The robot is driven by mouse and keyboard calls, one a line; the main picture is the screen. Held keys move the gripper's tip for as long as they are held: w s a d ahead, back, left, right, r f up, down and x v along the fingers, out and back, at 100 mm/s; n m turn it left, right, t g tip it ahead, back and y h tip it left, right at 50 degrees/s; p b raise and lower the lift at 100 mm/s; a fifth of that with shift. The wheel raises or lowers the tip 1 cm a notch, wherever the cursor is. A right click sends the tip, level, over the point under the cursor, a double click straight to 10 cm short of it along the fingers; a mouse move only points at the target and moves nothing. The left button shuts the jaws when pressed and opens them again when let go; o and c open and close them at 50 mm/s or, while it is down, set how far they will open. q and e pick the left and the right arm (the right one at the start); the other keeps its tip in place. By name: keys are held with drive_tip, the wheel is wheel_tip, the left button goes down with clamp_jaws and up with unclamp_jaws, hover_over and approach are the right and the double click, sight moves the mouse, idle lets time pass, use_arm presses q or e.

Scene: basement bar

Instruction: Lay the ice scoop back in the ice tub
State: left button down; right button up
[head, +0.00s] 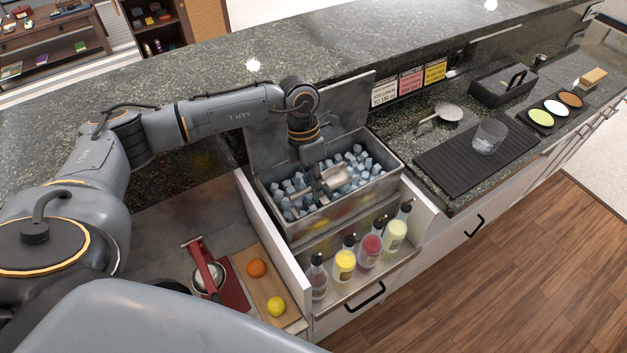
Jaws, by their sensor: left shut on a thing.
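The ice tub (388,189) is an open steel bin set in the bar counter, filled with ice cubes, with its lid (267,118) raised behind it. The metal ice scoop (341,173) is over the ice inside the tub's outline. My left gripper (318,190) points down over the middle of the tub and is shut on the ice scoop. The gripper's fingers and the scoop overlap, so the handle is partly hidden. I cannot tell whether the scoop touches the ice. My right gripper is not in view.
Several bottles (371,250) stand in a rail in front of the tub. A red citrus press (205,268) and a cutting board (265,283) with an orange and a lemon lie to the left. A glass (489,137) stands on a black mat (450,167) to the right, near a strainer (447,112).

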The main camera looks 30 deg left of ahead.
use_arm(q)
drive_tip(key=shift+a+b+x, duration=0.25)
drive_tip(key=shift+b+x, duration=0.45)
drive_tip(key=shift+x, duration=0.5)
drive_tip(key=shift+w+f+b, duration=0.15)
drive_tip(key=shift+f+b, duration=1.75)
drive_tip(key=shift+f, duration=0.55)
drive_tip(key=shift+f+b, duration=0.4)
drive_tip(key=shift+b, duration=0.05)
drive_tip(key=c, duration=1.3)
unclamp_jaws()
drive_tip(key=shift+o, duration=0.2)
drive_tip(key=shift+r, duration=0.15)
drive_tip(key=v, duration=1.1)
drive_tip(key=shift+a+r, duration=0.25)
drive_tip(key=shift+r, duration=0.15)
